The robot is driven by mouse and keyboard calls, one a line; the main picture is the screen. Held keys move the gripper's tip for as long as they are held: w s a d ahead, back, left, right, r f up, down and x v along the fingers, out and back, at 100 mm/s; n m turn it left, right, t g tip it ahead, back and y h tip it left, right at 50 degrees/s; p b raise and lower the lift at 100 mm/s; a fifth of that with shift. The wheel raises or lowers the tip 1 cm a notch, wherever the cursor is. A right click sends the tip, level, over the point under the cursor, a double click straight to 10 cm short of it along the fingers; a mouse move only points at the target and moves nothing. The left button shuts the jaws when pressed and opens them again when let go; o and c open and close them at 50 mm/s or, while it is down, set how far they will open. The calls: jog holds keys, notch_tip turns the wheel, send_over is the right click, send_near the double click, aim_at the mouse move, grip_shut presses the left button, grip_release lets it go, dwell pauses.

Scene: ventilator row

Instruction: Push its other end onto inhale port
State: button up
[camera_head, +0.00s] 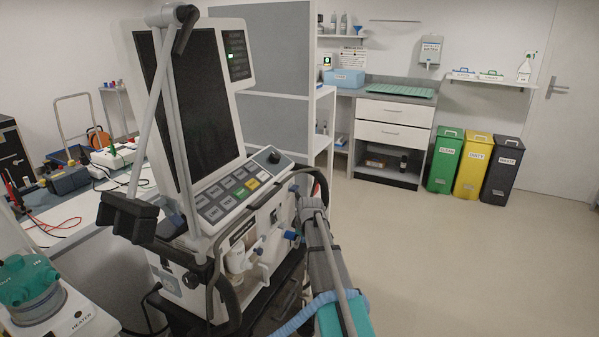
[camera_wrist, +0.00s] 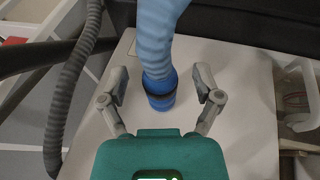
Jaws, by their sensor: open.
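In the wrist view, a light-blue corrugated hose (camera_wrist: 155,35) comes down from the top and ends in a darker blue cuff (camera_wrist: 160,80) with a black band around it. My gripper (camera_wrist: 160,92) is open, with one finger on each side of the cuff and a visible gap to both. A pale flat panel lies behind the cuff. The inhale port is not clearly visible, and I cannot tell whether the cuff is seated on it. In the head view, the ventilator (camera_head: 222,210) stands left of centre, and part of the hose (camera_head: 312,311) shows at the bottom.
A dark grey corrugated hose (camera_wrist: 62,115) runs down the left of the wrist view. A humidifier with a teal top (camera_head: 30,280) stands at the lower left of the head view. Green (camera_head: 445,165), yellow and black bins stand at the back. The floor on the right is clear.

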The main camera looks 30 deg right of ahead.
jog(key=s+d, duration=0.4)
jog(key=s, duration=0.2)
jog(key=w+a+r+m+p, duration=0.2)
jog(key=w+r+m+p, duration=0.1)
jog(key=r+p, duration=1.2)
jog(key=w+a+r+m+p, duration=0.1)
jog(key=w+r+m+p, duration=0.2)
jog(key=r+p, duration=1.2)
jog(key=m, duration=0.2)
jog(key=shift+w+a+m+g+p, duration=0.2)
jog(key=shift+a+m+g+p, duration=0.1)
jog(key=shift+a+g, duration=0.1)
dwell(0.5)
jog(key=s+a+g, duration=0.3)
jog(key=s+a, duration=2.1)
jog(key=s, duration=0.1)
jog(key=shift+s+f+g, duration=0.2)
jog(key=shift+f+g, duration=0.2)
jog(key=shift+f, duration=0.05)
